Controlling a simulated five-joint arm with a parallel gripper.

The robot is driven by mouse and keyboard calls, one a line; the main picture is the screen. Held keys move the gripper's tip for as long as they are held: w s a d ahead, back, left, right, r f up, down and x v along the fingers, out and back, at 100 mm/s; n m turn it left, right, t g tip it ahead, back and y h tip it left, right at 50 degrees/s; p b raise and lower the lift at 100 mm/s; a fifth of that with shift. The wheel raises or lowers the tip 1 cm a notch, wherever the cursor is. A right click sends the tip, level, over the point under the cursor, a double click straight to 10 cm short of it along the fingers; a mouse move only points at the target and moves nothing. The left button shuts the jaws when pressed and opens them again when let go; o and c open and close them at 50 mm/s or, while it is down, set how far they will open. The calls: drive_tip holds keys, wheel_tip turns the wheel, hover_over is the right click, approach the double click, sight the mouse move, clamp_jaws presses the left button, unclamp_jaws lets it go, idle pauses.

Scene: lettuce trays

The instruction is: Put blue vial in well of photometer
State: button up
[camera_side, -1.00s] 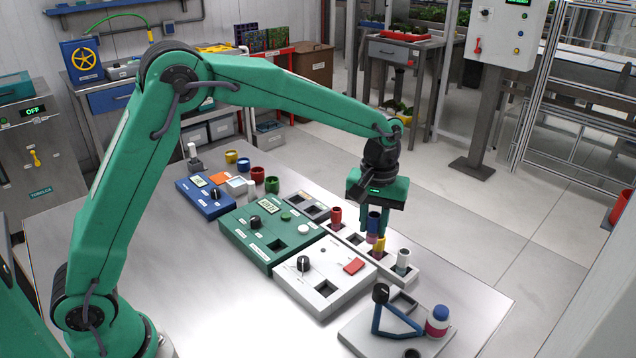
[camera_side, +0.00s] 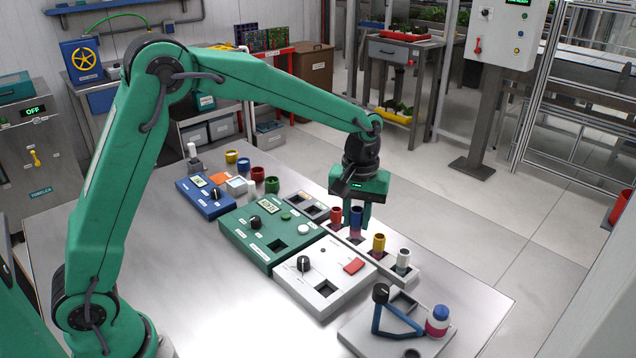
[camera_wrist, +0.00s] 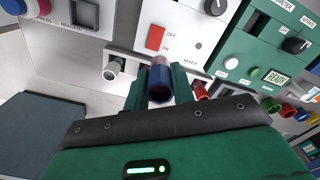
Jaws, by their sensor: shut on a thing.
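The blue vial (camera_side: 356,214) is held upright between the fingers of my gripper (camera_side: 358,212), which is shut on it. It hangs over the vial rack (camera_side: 413,275), between the red vial and the yellow vial. In the wrist view the blue vial (camera_wrist: 159,90) sits between both green fingertips, with a pinkish lower part. The green device (camera_side: 232,240) with a display and a dark square well (camera_side: 277,244) appears to be the photometer, left of my gripper. Its display reads READY in the wrist view (camera_wrist: 278,78). The vial is apart from this well.
The rack also holds red (camera_side: 336,217), yellow (camera_side: 378,244) and white (camera_side: 403,260) vials. A white device with a red button (camera_side: 325,293) and a blue device (camera_side: 205,207) flank the green one. The table's left front is clear.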

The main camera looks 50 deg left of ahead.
drive_tip(key=s+a+n, duration=0.2)
drive_tip(key=s+a, duration=0.2)
drive_tip(key=a, duration=0.3)
drive_tip(key=s+a+f+n, duration=0.1)
drive_tip(key=s+a, duration=0.4)
drive_tip(key=a, duration=0.3)
drive_tip(key=shift+s+a+f+n, duration=0.2)
drive_tip(key=shift+s+n, duration=0.1)
drive_tip(key=shift+n, duration=0.1)
drive_tip(key=shift+f, duration=0.2)
drive_tip(key=shift+f, duration=2.5)
drive_tip(key=shift+f, duration=1.35)
drive_tip(key=o, duration=1)
drive_tip(key=shift+o, duration=0.2)
